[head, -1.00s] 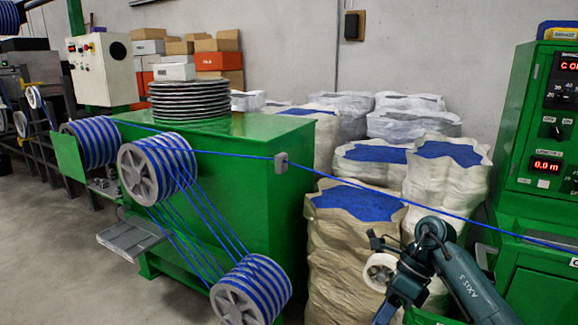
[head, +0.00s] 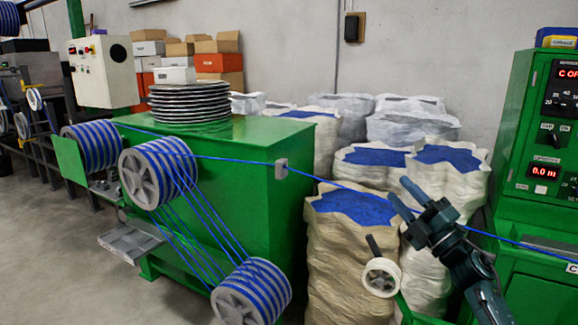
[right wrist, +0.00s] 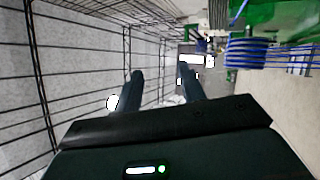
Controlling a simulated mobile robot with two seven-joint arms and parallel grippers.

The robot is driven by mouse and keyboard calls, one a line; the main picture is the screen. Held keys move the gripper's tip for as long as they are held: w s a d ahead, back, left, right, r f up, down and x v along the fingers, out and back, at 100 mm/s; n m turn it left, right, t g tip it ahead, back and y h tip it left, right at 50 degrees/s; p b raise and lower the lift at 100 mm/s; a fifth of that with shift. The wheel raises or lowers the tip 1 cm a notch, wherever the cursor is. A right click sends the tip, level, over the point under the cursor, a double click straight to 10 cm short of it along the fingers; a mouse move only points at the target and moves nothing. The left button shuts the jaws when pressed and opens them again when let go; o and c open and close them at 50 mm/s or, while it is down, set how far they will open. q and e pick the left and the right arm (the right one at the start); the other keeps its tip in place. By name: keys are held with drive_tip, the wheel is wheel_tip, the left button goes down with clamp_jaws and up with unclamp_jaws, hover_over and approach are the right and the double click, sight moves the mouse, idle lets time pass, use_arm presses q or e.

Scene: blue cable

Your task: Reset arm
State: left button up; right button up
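My right gripper (head: 408,198) is raised in the lower right of the head view, fingers apart and pointing up-left, with nothing between them. The right wrist view also shows the two spread fingers (right wrist: 162,90). The blue cable (head: 335,184) runs from the grey reels through a small grey guide (head: 281,168) toward the green cabinet at the right. My gripper overlaps the cable's line in the picture; I cannot tell whether they touch. A white wheel (head: 381,278) with a dark handle (head: 373,244) stands below and left of the gripper. My left gripper is not in view.
A green machine (head: 250,205) carries cable-wound reels (head: 247,295). Sacks of blue material (head: 350,255) stand behind the wheel. A green control cabinet (head: 520,150) is close on the right. The right wrist view shows a wire mesh (right wrist: 80,60) at its left.

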drive_tip(key=w+d+f+m+g+h, duration=0.1)
drive_tip(key=w+d+f+m+h, duration=0.1)
drive_tip(key=d+f+m+h, duration=0.65)
drive_tip(key=w+d+f+m+g+h, duration=0.25)
drive_tip(key=m+h, duration=0.35)
drive_tip(key=m, duration=0.8)
drive_tip(key=s+a+f+n+g+y, duration=0.1)
drive_tip(key=s+a+f+y, duration=0.1)
drive_tip(key=s+a+f, duration=0.55)
drive_tip(key=s+a+f+n+g+y, duration=0.1)
drive_tip(key=s+a+f, duration=0.3)
drive_tip(key=s+f, duration=0.65)
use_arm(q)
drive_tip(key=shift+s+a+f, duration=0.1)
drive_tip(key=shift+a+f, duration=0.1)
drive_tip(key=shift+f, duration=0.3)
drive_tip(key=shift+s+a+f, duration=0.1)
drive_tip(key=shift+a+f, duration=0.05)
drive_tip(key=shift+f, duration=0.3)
use_arm(e)
drive_tip(key=s+a+f+g+y, duration=0.1)
drive_tip(key=s+a+f+g, duration=0.1)
drive_tip(key=s, duration=0.8)
drive_tip(key=s+a+f+m+g+y, duration=0.1)
drive_tip(key=s+a+f, duration=0.4)
drive_tip(key=s, duration=0.6)
drive_tip(key=a, duration=0.2)
drive_tip(key=shift+s+a+f+g, duration=0.2)
drive_tip(key=shift+a+g, duration=0.1)
drive_tip(key=shift+g, duration=0.05)
